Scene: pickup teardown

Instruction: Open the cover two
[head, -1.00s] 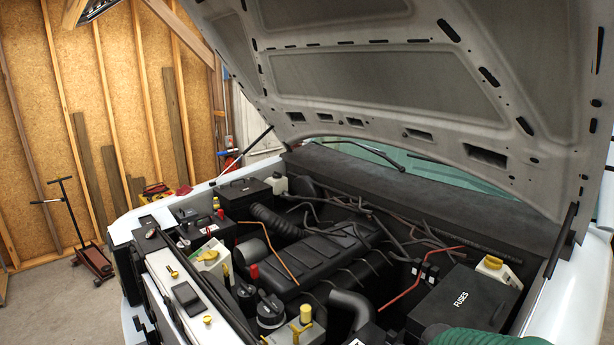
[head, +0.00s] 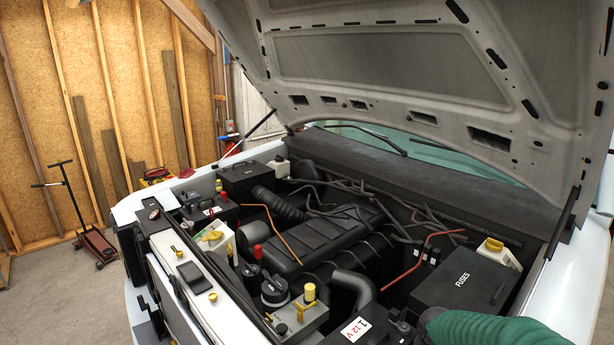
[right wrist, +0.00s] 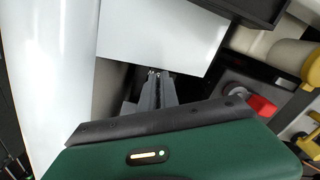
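A black box cover marked FUSES (head: 455,285) lies closed at the right of the engine bay in the head view, with a handle on its right side. A second black box (head: 245,178) with a handle on its closed top stands at the back left of the bay. I cannot tell which is cover two. My right gripper (right wrist: 156,76) shows in the right wrist view, its grey fingers pointing at a dark gap below a white panel (right wrist: 165,35). The fingers look close together, and nothing is clearly held. My left gripper is in neither view.
The raised hood (head: 390,75) hangs over the bay, with a prop rod (head: 563,222) at the right. A battery marked 12V (head: 362,325) sits at the bottom. A red cap (right wrist: 262,106) is right of the gripper. A floor jack (head: 95,243) stands at the left.

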